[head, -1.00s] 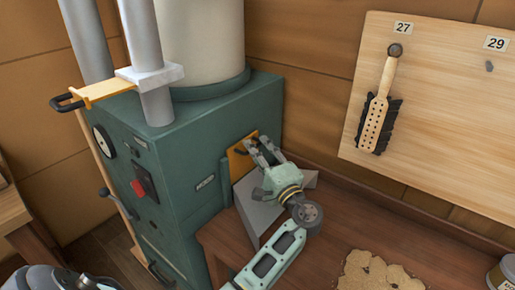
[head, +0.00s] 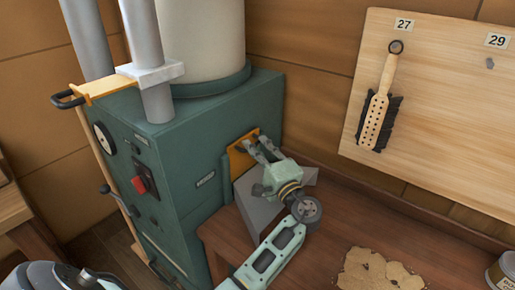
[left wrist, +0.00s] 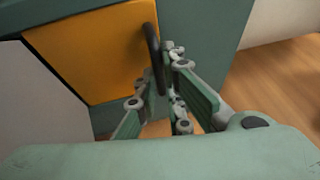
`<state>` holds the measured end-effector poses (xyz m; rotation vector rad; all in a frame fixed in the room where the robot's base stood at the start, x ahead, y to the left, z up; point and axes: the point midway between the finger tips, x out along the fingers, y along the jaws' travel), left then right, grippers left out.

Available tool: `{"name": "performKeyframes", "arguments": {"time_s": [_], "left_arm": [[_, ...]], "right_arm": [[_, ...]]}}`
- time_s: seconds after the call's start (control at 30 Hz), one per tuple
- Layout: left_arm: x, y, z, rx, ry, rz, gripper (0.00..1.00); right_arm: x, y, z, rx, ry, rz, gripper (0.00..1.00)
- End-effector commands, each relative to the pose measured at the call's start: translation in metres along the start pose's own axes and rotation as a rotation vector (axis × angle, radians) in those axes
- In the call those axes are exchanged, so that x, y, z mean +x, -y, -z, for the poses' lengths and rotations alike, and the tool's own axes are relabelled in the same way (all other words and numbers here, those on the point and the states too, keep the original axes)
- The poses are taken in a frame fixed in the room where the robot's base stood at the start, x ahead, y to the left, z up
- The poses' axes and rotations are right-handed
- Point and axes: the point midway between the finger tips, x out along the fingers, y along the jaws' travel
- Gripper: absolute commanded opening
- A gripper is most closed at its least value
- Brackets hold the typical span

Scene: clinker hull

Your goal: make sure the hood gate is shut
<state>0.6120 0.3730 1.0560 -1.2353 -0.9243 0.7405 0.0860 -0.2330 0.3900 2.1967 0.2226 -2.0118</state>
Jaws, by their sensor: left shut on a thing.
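The hood gate is an orange plate (head: 236,164) with a black handle, on the right side of the green machine just above the sloped grey hood (head: 254,210). In the left wrist view the plate (left wrist: 95,50) fills the upper left, with its dark curved handle (left wrist: 153,50) at its right edge. My left gripper (head: 258,150) is shut on that handle, and its fingertips (left wrist: 165,80) hide the handle's lower part. How far the plate sits in its slot cannot be told. My right gripper is not in view.
A second yellow gate (head: 103,89) with a black handle sits on the grey pipe at the upper left. The wooden bench (head: 335,215) holds a sawdust heap (head: 378,270) and a can (head: 503,272). A brush (head: 376,105) hangs on the board (head: 450,120).

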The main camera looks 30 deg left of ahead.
Motion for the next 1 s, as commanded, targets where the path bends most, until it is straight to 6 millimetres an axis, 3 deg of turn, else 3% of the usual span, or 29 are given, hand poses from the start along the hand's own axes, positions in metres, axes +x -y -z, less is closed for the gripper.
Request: {"name": "performKeyframes", "arguments": {"time_s": [0.23, 0.53, 0.9, 0.93, 1.0], "left_arm": [[-0.002, -0.008, 0.0, 0.005, 0.001, 0.0, 0.0], [-0.008, -0.042, 0.003, 0.006, 0.003, -0.001, 0.0], [-0.007, -0.042, 0.002, 0.006, 0.004, 0.0, 0.0], [-0.007, -0.042, 0.002, 0.006, 0.004, 0.0, 0.11], [-0.007, -0.042, 0.002, 0.005, 0.004, 0.0, 0.17]], "right_arm": [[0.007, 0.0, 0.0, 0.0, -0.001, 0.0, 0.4], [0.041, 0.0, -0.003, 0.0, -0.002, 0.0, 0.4], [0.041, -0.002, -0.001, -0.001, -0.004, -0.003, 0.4], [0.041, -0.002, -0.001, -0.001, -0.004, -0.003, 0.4], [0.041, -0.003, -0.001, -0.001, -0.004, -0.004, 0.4]]}}
